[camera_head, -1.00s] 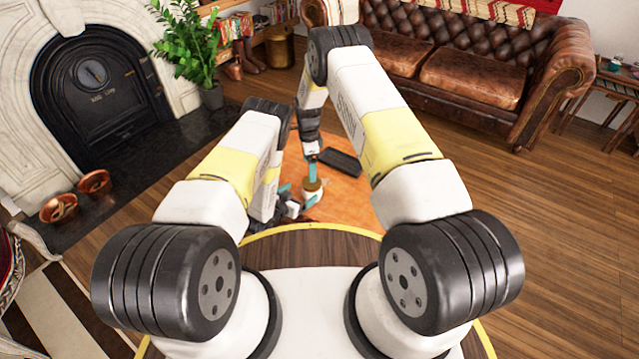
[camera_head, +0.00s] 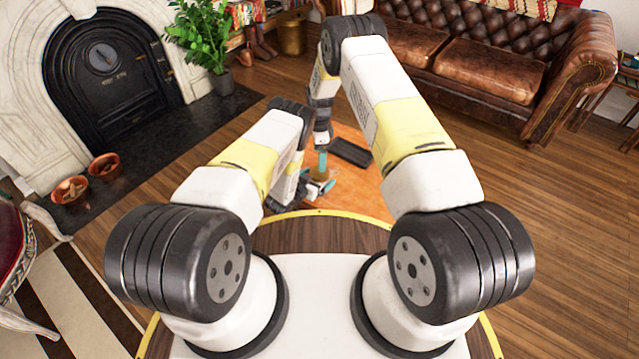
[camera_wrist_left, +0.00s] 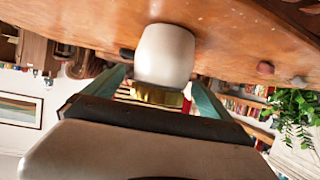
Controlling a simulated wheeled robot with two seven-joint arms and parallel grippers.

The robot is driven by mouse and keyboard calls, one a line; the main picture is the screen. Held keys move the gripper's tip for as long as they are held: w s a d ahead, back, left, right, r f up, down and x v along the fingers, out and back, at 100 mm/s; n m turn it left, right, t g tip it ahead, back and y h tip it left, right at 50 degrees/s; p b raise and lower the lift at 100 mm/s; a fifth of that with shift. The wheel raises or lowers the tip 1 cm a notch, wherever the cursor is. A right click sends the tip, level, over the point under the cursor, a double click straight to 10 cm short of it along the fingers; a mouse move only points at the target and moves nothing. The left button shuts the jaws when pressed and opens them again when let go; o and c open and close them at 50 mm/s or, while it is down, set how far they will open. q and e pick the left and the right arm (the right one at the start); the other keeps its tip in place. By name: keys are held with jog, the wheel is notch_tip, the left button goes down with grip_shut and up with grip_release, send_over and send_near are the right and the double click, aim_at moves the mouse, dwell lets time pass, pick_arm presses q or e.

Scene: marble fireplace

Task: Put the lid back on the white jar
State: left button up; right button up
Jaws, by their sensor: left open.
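The white jar (camera_wrist_left: 165,55) stands on the orange surface and appears upside down in the left wrist view. A gold lid (camera_wrist_left: 158,95) shows at its mouth; I cannot tell if it is fully seated. My left gripper (camera_wrist_left: 160,82) is open, with one teal finger on each side of the jar's lid end. In the head view the left gripper (camera_head: 318,187) is low beside the jar, which is small and partly hidden. My right gripper (camera_head: 322,166) points down from above at the lid; its finger gap is too small to read.
The orange tabletop (camera_head: 355,190) has a dark flat object (camera_head: 350,152) behind the grippers. A leather sofa (camera_head: 480,70) stands at the back right. A plant (camera_head: 205,45) and the fireplace (camera_head: 105,75) are at left. Wooden floor is clear at right.

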pick_arm(q)
jog(key=shift+x, duration=0.8)
jog(key=shift+c, duration=0.3)
